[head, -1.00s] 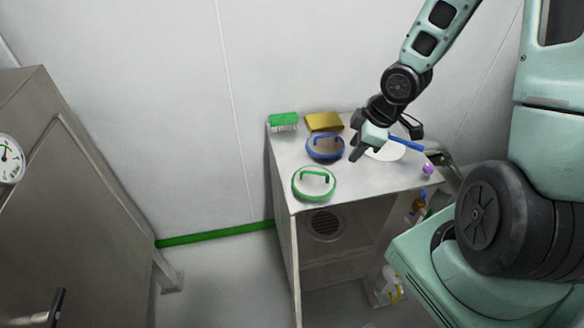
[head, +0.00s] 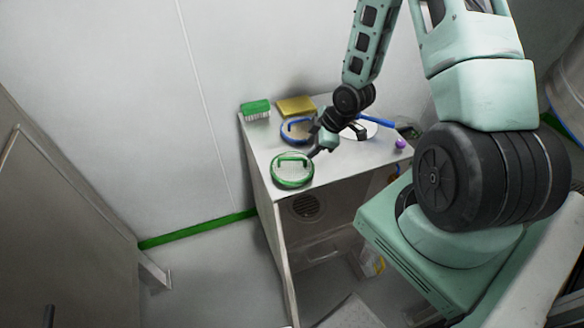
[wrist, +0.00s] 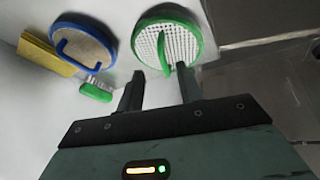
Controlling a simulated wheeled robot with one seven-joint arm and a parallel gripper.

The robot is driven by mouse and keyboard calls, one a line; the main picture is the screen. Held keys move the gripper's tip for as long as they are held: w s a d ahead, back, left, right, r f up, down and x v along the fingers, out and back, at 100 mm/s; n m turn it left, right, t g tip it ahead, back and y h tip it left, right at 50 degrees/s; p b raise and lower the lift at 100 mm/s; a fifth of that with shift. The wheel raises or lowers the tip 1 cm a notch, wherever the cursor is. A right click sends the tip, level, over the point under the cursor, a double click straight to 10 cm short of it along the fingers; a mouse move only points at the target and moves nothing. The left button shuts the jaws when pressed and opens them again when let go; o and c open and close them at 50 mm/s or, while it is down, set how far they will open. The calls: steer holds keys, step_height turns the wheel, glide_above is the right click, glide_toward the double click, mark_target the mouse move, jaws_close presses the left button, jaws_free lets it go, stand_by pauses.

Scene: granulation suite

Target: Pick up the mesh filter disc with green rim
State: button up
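The mesh filter disc with green rim (head: 292,171) lies flat near the front left corner of the metal table. It is round with a pale mesh and a raised green handle. In the wrist view the disc (wrist: 185,42) is just beyond my fingertips, and its handle (wrist: 163,52) stands in line with the gap between them. My gripper (head: 316,152) hovers at the disc's right side in the head view. In the wrist view my gripper (wrist: 157,82) is open, with nothing between its fingers. Whether a finger touches the disc cannot be told.
A similar disc with blue rim (head: 297,129) lies behind the green one. A green brush (head: 255,110), a yellow sponge-like block (head: 296,106), a blue-handled item (head: 375,120) and a purple ball (head: 400,144) are also on the table (head: 340,163). The table's front edge is close to the green disc.

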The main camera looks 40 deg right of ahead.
mark_target(302, 159)
steer(key=shift+p+x, duration=1.15)
steer(key=shift+x, duration=1.95)
steer(key=shift+a, duration=0.1)
jaws_close()
